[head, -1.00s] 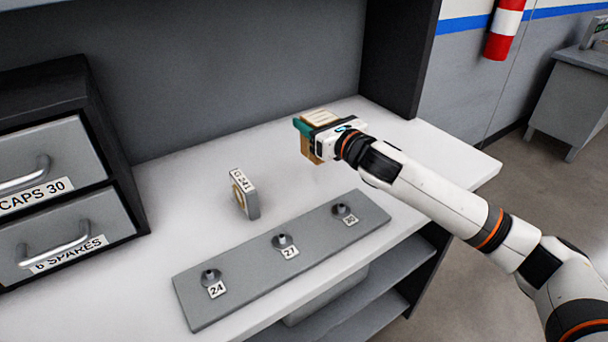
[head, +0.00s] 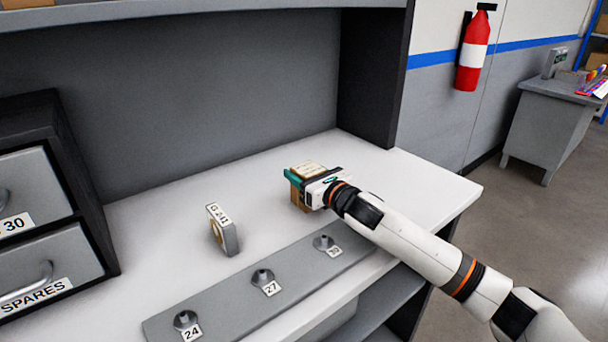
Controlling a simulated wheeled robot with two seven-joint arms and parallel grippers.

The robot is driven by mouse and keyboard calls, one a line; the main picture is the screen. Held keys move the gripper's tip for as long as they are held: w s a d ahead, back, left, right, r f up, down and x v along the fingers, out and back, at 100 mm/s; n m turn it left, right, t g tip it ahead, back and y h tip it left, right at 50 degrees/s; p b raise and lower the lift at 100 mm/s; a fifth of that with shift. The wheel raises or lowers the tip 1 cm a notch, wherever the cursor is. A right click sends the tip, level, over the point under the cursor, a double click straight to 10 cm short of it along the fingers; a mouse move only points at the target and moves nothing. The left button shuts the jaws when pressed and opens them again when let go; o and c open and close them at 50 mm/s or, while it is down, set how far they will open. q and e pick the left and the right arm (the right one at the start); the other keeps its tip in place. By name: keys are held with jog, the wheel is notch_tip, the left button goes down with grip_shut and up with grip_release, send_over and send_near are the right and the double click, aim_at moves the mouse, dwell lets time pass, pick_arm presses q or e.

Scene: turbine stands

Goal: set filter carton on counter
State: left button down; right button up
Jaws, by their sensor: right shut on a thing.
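The filter carton (head: 299,194) is a small brown box with a pale label on top. It is at the back right part of the white counter (head: 150,225). My right gripper (head: 300,181) is shut on the carton, and its teal-tipped finger lies across the box's upper part. The carton's right side is hidden by the gripper. Its base looks at or very close to the counter; I cannot tell if it touches. My left gripper is not in view.
A grey box marked G 241 (head: 222,230) stands left of the carton. A grey plate (head: 225,309) with pegs labelled 24, 27 and 30 lies along the front. A drawer unit (head: 50,200) stands at left. Counter right of the carton is clear.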

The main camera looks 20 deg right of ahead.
jog(key=shift+r, duration=0.1)
jog(key=o, duration=1.2)
jog(key=shift+o, duration=0.2)
jog(key=shift+s, duration=0.1)
jog(key=b+v, duration=0.1)
jog(key=v, duration=1.1)
